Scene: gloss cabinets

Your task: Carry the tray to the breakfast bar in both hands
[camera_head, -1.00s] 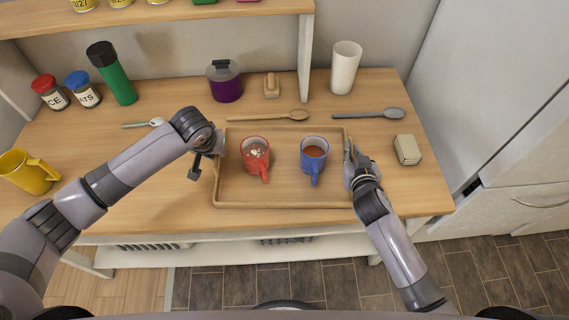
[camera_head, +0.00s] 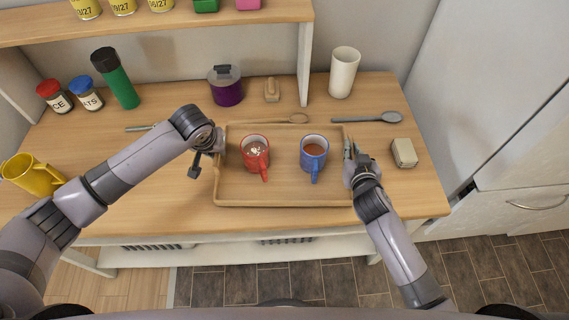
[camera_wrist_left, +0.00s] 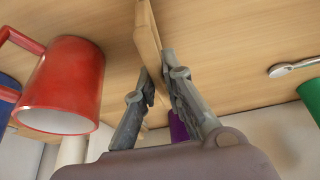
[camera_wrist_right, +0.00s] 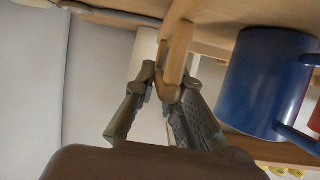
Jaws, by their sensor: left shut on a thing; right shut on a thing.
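The wooden tray (camera_head: 285,190) is level in front of me at the counter's front edge, seemingly just above the wood. On it stand a red mug (camera_head: 256,155) with a pale topping and a blue mug (camera_head: 314,155) with brown liquid, both upright. My left gripper (camera_head: 217,144) is shut on the tray's left rim, which shows between the fingers in the left wrist view (camera_wrist_left: 148,45). My right gripper (camera_head: 349,152) is shut on the right rim, seen in the right wrist view (camera_wrist_right: 174,65). The breakfast bar cannot be made out.
Behind the tray lie a wooden spoon (camera_head: 285,119) and a grey spoon (camera_head: 370,119). A white cup (camera_head: 344,72), purple jar (camera_head: 227,86) and green bottle (camera_head: 119,82) stand further back. A beige box (camera_head: 404,152) is close right of my right gripper. A yellow mug (camera_head: 35,175) stands left.

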